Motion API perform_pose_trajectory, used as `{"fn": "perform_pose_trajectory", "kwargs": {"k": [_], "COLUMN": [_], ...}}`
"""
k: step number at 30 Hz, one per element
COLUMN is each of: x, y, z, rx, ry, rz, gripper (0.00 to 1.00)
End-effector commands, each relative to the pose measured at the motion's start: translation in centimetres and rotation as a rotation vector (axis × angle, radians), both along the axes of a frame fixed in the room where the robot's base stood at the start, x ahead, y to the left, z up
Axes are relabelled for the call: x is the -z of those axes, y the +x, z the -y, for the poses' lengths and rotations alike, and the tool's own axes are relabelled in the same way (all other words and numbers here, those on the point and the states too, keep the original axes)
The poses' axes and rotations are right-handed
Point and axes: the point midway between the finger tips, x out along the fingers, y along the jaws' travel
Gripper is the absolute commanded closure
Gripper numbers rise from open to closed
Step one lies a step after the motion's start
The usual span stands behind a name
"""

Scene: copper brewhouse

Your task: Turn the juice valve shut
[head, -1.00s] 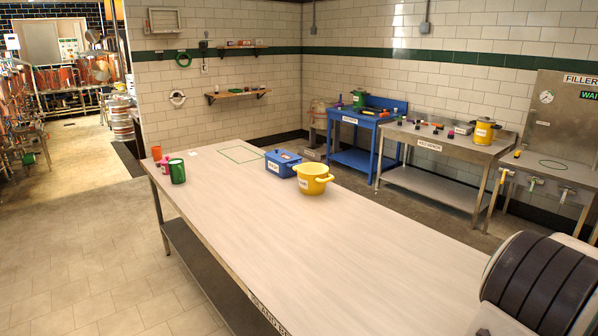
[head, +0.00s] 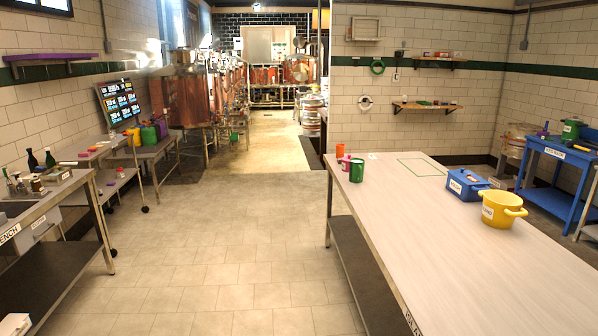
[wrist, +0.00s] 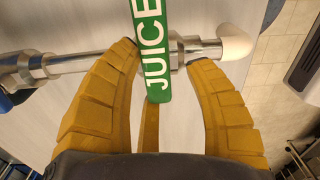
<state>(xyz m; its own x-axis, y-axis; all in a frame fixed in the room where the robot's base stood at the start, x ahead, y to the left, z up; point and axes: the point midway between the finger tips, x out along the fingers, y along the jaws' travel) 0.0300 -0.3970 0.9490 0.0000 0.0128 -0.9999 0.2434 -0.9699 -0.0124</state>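In the wrist view, a green tag (wrist: 153,45) reading JUICE stands in front of a bright steel valve body (wrist: 186,54). A steel pipe (wrist: 75,64) runs from it to the left, and a pale rounded end (wrist: 236,42) is on its right. My gripper (wrist: 168,56) reaches up to the valve, with one ochre finger on each side of the tag. The fingertips are apart and close to the steel; contact is unclear. A narrow ochre strip (wrist: 150,128) shows below the tag. The juice valve and my gripper do not show in the head view.
A long pale table (head: 440,235) at right bears a yellow pot (head: 500,208), a blue lidded pot (head: 467,184) and cups. A steel bench (head: 60,195) stands at left with bottles. The tiled floor (head: 220,240) between them is clear, leading to copper tanks (head: 190,98).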

Motion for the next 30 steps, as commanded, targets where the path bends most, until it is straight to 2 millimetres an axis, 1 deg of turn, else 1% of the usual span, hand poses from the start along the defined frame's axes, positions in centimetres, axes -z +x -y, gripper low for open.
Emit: {"fn": "perform_pose_trajectory", "kwargs": {"k": [8,20,30], "x": [-0.3,-2.7,-2.7], "y": [-0.1,-0.1,-0.1], "z": [0.1,0.3,0.3], "rx": [0.003,0.003,0.012], "ry": [-0.006,-0.015,-0.013], "rz": [-0.001,-0.001,-0.001], "gripper": [0.58,0.58,0.58]}}
